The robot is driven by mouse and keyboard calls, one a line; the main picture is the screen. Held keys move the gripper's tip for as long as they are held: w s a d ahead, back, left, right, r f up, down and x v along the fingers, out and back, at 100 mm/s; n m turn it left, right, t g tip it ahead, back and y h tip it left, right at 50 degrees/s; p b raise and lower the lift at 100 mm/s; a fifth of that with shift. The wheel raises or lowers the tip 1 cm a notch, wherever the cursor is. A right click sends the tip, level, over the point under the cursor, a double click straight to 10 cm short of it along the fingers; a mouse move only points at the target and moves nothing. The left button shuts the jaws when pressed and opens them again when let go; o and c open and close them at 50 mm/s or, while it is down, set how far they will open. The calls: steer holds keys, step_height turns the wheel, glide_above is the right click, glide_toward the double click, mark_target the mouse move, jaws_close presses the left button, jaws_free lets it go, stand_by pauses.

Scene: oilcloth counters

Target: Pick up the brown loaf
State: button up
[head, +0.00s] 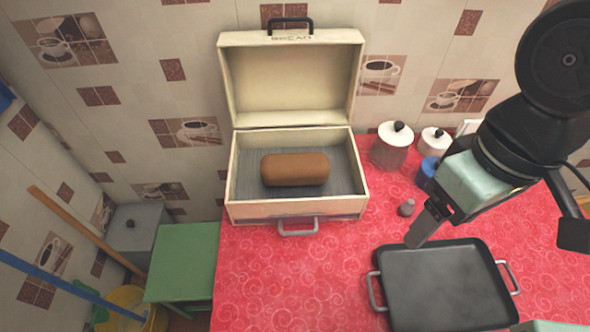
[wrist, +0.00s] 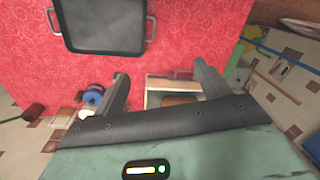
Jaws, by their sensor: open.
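The brown loaf (head: 294,169) lies lengthwise inside the open cream bread box (head: 240,211), on its grey lined floor. The box's lid (head: 292,80) stands raised at the back. My gripper (head: 418,238) is to the right of the box, above the counter by the pan's back edge, apart from the loaf. In the wrist view my gripper (wrist: 161,70) is open with nothing between its fingers. The loaf (wrist: 180,99) and the box (wrist: 160,86) show partly there, cut off by the gripper body.
A black square pan (head: 440,285) with side handles lies on the red counter (head: 270,280). White-lidded jars (head: 390,150), a blue item (head: 427,170) and a small grey shaker (head: 406,208) stand right of the box. A green stool (head: 183,258) is at left. Counter before the box is clear.

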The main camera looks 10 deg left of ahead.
steer(key=o, duration=0.4)
steer(key=w+a+f+m+b, duration=0.1)
steer(key=w, duration=0.1)
steer(key=w+a+f+m+g+y+b, duration=0.1)
steer(key=w+a+f+m, duration=0.1)
steer(key=w+a+f+m+g+b, duration=0.1)
steer(key=w+m, duration=0.1)
steer(key=shift+w+a+f+y, duration=0.2)
steer(key=shift+f+y, duration=0.2)
steer(key=m+y+b, duration=1)
steer(key=m, duration=0.7)
glide_toward(315, 159)
steer(key=shift+g, duration=0.3)
steer(key=p+x, duration=0.3)
steer(key=x, duration=0.8)
steer(key=shift+w+a+f+p, duration=0.1)
steer(key=shift+a+p, duration=0.1)
steer(key=shift+p, duration=0.1)
